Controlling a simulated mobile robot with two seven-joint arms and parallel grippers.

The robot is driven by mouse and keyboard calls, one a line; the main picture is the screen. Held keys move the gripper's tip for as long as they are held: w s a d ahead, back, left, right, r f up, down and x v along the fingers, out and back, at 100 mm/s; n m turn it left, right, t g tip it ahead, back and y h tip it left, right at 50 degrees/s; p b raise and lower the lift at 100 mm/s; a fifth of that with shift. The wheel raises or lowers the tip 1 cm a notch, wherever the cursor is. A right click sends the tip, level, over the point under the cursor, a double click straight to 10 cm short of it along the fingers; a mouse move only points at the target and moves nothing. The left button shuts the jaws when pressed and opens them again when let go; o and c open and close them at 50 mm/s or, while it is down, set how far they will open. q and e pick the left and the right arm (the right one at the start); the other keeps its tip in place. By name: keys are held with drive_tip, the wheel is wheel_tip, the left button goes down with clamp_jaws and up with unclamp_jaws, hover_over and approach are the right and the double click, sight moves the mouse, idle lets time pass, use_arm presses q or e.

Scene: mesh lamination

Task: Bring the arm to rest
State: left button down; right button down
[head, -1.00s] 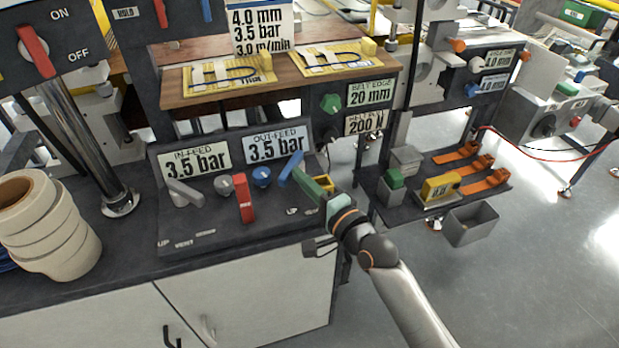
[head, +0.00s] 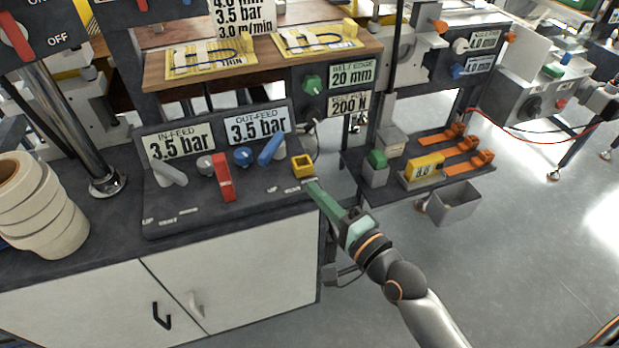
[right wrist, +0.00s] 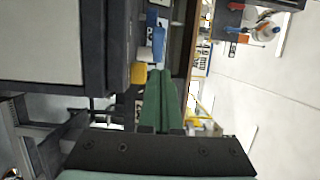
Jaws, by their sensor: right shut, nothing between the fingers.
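My right gripper (head: 312,184) has green fingers and comes in from the lower right. Its fingers are closed together and empty, with the tips just off the right end of the control panel (head: 215,205). In the right wrist view the green fingers (right wrist: 161,76) lie side by side, their tips beside a yellow block (right wrist: 138,73). That yellow block (head: 302,166) sits at the panel's right end, close to the fingertips. The blue out-feed lever (head: 270,150) is tilted up to the right and stands apart from the gripper. My left gripper is not in view.
A red lever (head: 223,177) and a grey lever (head: 168,172) stand on the same panel. Tape rolls (head: 38,210) stand at left. A shelf with orange clamps (head: 455,150) and a grey bin (head: 453,203) are at right. Open floor lies at lower right.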

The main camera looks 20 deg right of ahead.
drive_tip(key=s+d+f+n+g+h+p, duration=0.2)
drive_tip(key=s+f+n+g+p, duration=0.4)
drive_tip(key=s+f+n, duration=1)
wheel_tip(320, 180, down, 3)
drive_tip(key=shift+s+d+f+g+h, duration=0.15)
drive_tip(key=shift+d+g+h, duration=0.2)
drive_tip(key=shift+g+h, duration=0.4)
